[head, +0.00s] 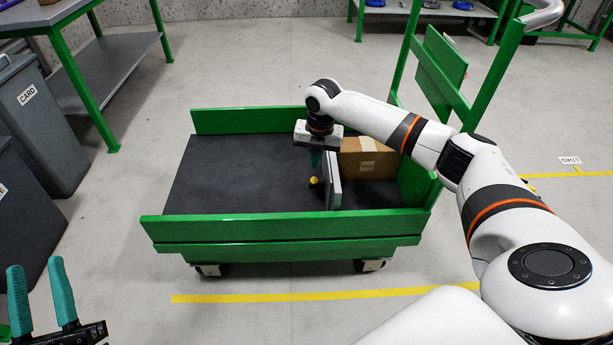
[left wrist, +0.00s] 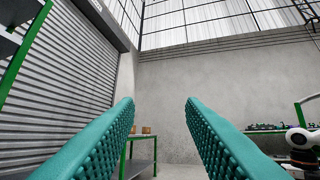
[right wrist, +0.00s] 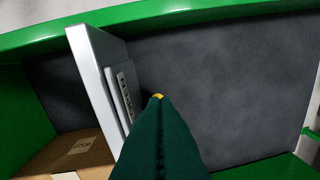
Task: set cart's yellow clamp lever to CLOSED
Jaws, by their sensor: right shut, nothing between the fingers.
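The cart (head: 280,228) is green with a dark deck. A grey upright plate (head: 334,182) stands on the deck, and it shows in the right wrist view as a pale panel (right wrist: 92,75) with a partly hidden label. The yellow knob of the clamp lever (head: 313,181) shows beside the plate's left face; only a sliver of it (right wrist: 158,96) shows past my fingertips. My right gripper (head: 316,166) is shut and empty, pointing down just above the knob; whether it touches is unclear. My left gripper (head: 38,263) is open and empty at lower left, far from the cart.
A cardboard box (head: 372,160) sits on the deck right of the plate. The cart's green end walls and handle frame (head: 488,75) stand around it. Dark bins (head: 40,120) and a workbench (head: 110,65) are at left. The deck's left part is clear.

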